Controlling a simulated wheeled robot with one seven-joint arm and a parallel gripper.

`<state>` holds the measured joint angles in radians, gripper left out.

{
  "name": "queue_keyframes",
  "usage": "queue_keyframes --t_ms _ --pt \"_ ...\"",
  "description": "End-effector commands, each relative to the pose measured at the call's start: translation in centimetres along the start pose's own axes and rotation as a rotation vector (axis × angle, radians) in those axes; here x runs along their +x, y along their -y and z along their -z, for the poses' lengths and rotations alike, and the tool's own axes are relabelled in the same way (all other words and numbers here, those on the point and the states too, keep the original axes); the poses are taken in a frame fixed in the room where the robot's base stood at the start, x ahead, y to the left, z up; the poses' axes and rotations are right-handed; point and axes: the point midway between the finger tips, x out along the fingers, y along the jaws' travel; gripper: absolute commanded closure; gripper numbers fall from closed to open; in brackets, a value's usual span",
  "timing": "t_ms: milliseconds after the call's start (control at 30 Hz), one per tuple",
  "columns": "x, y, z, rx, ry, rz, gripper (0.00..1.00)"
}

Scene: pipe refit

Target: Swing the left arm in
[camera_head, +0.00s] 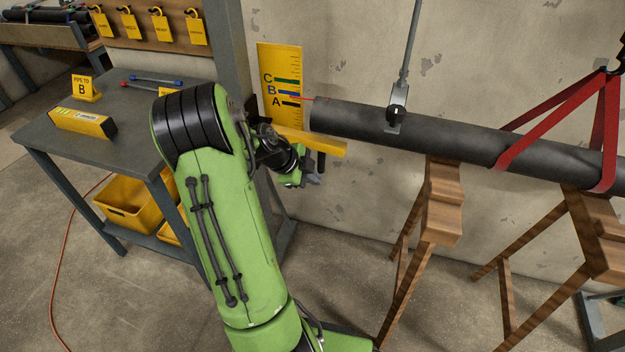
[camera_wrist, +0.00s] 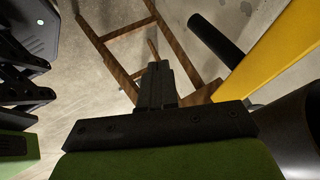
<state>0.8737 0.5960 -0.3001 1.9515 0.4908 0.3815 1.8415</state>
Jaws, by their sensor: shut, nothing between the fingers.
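The left arm, a yellow bar (camera_head: 325,145), reaches out from the grey post toward the left end of the dark pipe (camera_head: 440,139). In the wrist view the yellow bar (camera_wrist: 268,58) runs diagonally at the right. A dark round handle (camera_wrist: 216,38) sticks out from it; it also shows below the bar's outer end in the head view (camera_head: 321,161). My gripper (camera_head: 313,179) is just below the bar, close to the handle. In the wrist view its fingers (camera_wrist: 155,80) are together and empty, left of the handle and apart from it.
Wooden trestles (camera_head: 440,205) stand under the pipe. Red slings (camera_head: 560,120) hold its right part, and a grey rod (camera_head: 405,60) meets its top. A yellow scale board (camera_head: 280,75) marked A, B, C is on the wall. A grey workbench (camera_head: 130,110) stands at left.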

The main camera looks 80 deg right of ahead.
Motion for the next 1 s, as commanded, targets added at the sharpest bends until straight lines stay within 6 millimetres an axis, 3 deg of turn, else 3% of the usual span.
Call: queue_keyframes --t_ms 33,400,533,633,767,1000 --pt "-1.3 0.2 0.1 -0.001 0.006 0.005 1.0" --pt "-7.8 -0.3 0.7 -0.001 0.006 0.005 1.0" --pt "-9.4 -0.5 0.8 0.0 0.005 0.004 1.0" --pt "-9.3 -0.9 0.5 -0.072 -0.017 0.004 1.0" --pt "-7.3 -3.1 -1.1 -0.539 -0.145 0.007 1.0" --pt "-4.1 -6.9 -2.6 -1.828 -0.561 -0.118 1.0"
